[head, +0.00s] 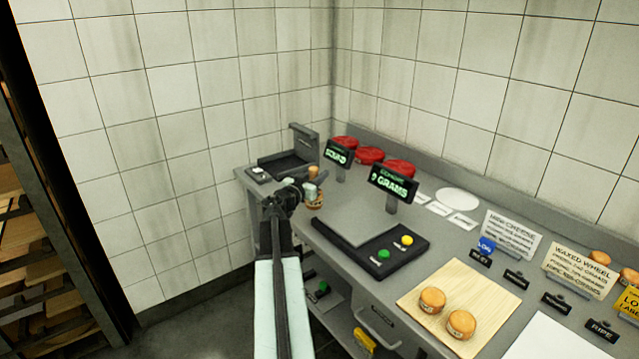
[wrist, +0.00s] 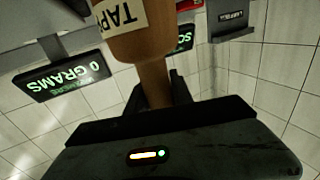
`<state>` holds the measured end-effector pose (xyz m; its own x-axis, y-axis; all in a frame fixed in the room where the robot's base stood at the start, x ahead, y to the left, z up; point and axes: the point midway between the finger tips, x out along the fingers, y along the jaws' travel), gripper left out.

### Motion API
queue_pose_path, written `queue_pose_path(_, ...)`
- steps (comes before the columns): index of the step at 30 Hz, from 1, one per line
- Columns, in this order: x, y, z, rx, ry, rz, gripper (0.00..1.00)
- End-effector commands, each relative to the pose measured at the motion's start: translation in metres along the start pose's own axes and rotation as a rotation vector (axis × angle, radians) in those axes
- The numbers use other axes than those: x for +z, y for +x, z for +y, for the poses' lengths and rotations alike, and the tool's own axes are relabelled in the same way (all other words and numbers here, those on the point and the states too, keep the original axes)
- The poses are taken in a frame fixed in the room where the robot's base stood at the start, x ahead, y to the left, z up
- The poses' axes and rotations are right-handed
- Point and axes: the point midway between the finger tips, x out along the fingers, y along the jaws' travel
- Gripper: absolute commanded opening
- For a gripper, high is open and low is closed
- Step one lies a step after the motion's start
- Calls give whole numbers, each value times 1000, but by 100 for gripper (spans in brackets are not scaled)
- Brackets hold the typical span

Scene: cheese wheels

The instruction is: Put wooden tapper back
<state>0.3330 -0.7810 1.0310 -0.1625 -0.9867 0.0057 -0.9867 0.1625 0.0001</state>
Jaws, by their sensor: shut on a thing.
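In the wrist view the brown handle (wrist: 154,80) runs between the dark fingers of my gripper (wrist: 158,92). A wider brown round body (wrist: 140,42) with a cream label starting "TAP" is at the handle's far end. In the head view this round brown part (head: 315,201) shows just below my gripper. I cannot tell whether it is the tapper's head or a holder, or whether it rests on the counter.
A scale with a dark base (head: 383,260) and a "0 GRAMS" display (head: 393,184) stands right of my gripper. A second display (head: 338,154), a dark tray (head: 285,164) and red wheels (head: 369,155) are behind. Orange cheeses (head: 461,324) lie on a wooden board (head: 487,292).

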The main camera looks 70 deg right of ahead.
Motion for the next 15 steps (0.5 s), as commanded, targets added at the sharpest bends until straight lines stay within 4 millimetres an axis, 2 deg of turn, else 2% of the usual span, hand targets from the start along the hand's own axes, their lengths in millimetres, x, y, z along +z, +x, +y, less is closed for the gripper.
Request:
queue_pose_path(5, 0, 3, -2, -2, 0, 0, 0)
queue_pose_path(8, 2, 14, -4, -1, 0, 0, 0)
queue_pose_path(12, 33, 17, 1, 4, 0, 0, 0)
queue_pose_path(15, 41, 17, 2, 5, 0, 0, 0)
